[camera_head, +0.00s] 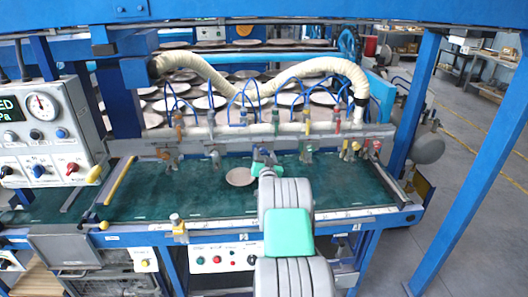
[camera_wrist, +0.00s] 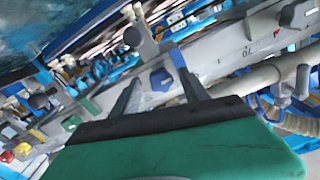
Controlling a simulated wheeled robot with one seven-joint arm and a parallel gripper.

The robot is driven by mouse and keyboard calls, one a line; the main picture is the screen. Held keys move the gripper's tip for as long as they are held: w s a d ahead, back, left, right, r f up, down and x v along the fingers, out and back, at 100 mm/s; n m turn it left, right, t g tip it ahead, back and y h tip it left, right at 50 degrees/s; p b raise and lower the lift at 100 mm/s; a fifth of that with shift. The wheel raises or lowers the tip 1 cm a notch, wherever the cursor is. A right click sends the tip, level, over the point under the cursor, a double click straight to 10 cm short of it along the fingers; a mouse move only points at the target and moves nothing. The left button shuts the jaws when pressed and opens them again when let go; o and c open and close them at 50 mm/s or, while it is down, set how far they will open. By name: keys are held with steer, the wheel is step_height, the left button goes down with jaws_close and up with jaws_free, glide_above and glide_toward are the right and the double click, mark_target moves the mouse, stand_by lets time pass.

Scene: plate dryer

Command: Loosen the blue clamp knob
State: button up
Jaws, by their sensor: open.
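A blue faceted clamp knob (camera_wrist: 160,79) sits on the grey rail (camera_wrist: 225,55) in the wrist view, in the gap between my fingers. My gripper (camera_wrist: 157,68) is open, with one finger to each side of the knob in the picture. I cannot tell whether either finger touches it. In the head view my gripper (camera_head: 264,158) is over the green belt, just in front of the rail (camera_head: 320,132) with its row of coloured clamps. My arm hides part of the belt, and I cannot pick out the same knob surely there.
Other knobs stand along the rail, among them a dark one (camera_wrist: 294,15). A pale hose (camera_head: 320,68) arches above the rail. A round plate (camera_head: 240,177) lies on the green belt (camera_head: 150,199). A control panel (camera_head: 50,135) stands at the left.

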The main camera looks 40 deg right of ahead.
steer(key=shift+w+d, duration=0.25)
steer(key=shift+w, duration=0.15)
steer(key=shift+c, duration=0.4)
jaws_close()
